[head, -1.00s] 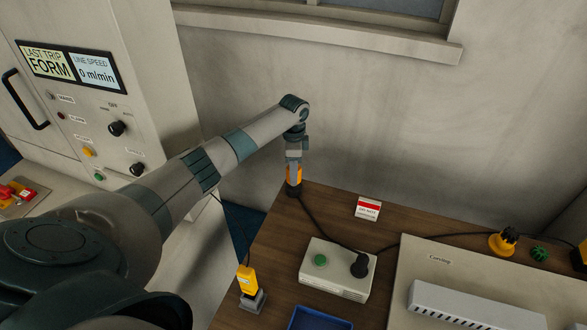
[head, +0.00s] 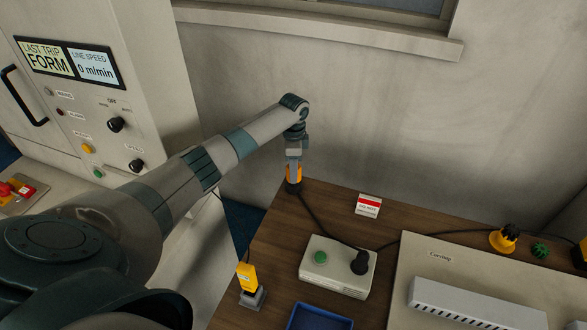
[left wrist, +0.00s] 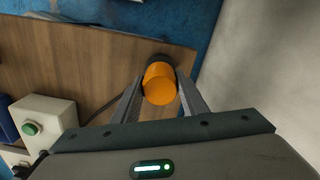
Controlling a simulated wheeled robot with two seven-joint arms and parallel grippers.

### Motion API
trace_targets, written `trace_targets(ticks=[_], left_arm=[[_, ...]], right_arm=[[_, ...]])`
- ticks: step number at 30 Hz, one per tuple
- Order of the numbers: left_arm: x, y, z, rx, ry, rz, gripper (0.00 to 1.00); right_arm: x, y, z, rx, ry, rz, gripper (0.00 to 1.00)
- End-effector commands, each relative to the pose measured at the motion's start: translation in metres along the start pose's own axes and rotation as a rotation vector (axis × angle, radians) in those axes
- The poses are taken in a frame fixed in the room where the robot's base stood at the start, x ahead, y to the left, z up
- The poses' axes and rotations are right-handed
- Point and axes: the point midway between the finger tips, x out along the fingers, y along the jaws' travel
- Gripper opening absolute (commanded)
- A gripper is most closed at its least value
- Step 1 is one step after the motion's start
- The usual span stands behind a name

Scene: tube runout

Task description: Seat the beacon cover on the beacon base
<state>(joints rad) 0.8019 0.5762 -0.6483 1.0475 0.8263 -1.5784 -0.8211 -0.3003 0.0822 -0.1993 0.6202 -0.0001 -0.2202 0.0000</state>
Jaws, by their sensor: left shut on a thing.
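The orange beacon cover (head: 293,172) is at the back left corner of the wooden table, on the dark beacon base (head: 293,187). My left gripper (head: 293,164) comes down on it from above. In the left wrist view the orange cover (left wrist: 159,84) is between the two fingers of my left gripper (left wrist: 160,92), which are shut on it. The dark base (left wrist: 160,60) shows just beyond the cover. I cannot tell whether the cover is fully down on the base. My right gripper is not in view.
A white box with a green button (head: 338,268) stands on the table (head: 270,250), with a cable running to the base. A small red-and-white sign (head: 368,205), a yellow device (head: 249,285) and a blue tray (head: 320,318) are nearby. A wall rises behind the table.

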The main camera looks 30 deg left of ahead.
Motion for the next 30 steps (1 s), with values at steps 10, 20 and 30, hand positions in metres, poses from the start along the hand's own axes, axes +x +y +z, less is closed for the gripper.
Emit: trace_targets(ticks=[10,20,30], left_arm=[[0.013,0.0,0.0,0.0,0.0,0.0,0.18],[0.023,0.0,0.0,0.0,0.001,-0.001,0.18],[0.023,0.0,0.0,0.0,0.001,0.0,0.61]], right_arm=[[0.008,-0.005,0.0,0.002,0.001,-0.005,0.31],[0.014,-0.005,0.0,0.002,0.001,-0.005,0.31],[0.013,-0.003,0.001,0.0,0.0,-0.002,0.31]])
